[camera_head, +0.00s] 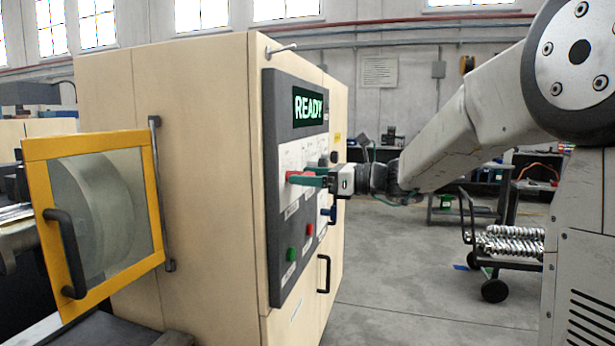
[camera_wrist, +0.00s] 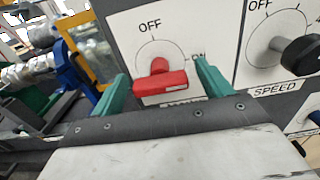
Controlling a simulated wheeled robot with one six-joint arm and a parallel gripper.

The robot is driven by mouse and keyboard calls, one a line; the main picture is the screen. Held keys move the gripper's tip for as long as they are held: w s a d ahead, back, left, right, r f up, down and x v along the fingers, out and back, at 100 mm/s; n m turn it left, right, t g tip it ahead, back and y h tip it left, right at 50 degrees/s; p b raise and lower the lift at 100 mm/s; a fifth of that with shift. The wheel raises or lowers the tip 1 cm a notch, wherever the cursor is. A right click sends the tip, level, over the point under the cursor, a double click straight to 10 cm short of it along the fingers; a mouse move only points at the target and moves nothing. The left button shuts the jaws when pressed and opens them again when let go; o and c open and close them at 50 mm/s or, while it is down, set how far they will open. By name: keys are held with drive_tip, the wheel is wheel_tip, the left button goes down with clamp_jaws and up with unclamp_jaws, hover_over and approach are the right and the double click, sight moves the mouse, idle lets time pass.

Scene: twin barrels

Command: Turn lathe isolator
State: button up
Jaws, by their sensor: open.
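The lathe isolator is a red switch handle (camera_wrist: 161,83) on a white plate marked OFF at the top and ON at the right. The red bar lies roughly level across the dial in the wrist view. My gripper (camera_wrist: 160,70) is open, with one green finger on each side of the red handle. I cannot tell whether the fingers touch it. The right finger partly covers the ON label. In the head view my gripper (camera_head: 308,180) is at the dark control panel (camera_head: 272,150), and a bit of the red handle (camera_head: 294,176) shows at the fingertips.
A black SPEED knob (camera_wrist: 300,54) is just right of the isolator. Green (camera_head: 292,254) and red (camera_head: 309,230) buttons sit lower on the panel. The display (camera_head: 308,108) reads READY. A yellow-framed guard door (camera_head: 150,200) stands at the left. A trolley (camera_head: 500,245) is at the right.

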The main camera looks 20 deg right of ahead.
drive_tip(key=shift+w+a, duration=0.15)
drive_tip(key=shift+a, duration=0.1)
drive_tip(key=shift+c, duration=0.4)
drive_tip(key=c, duration=0.9)
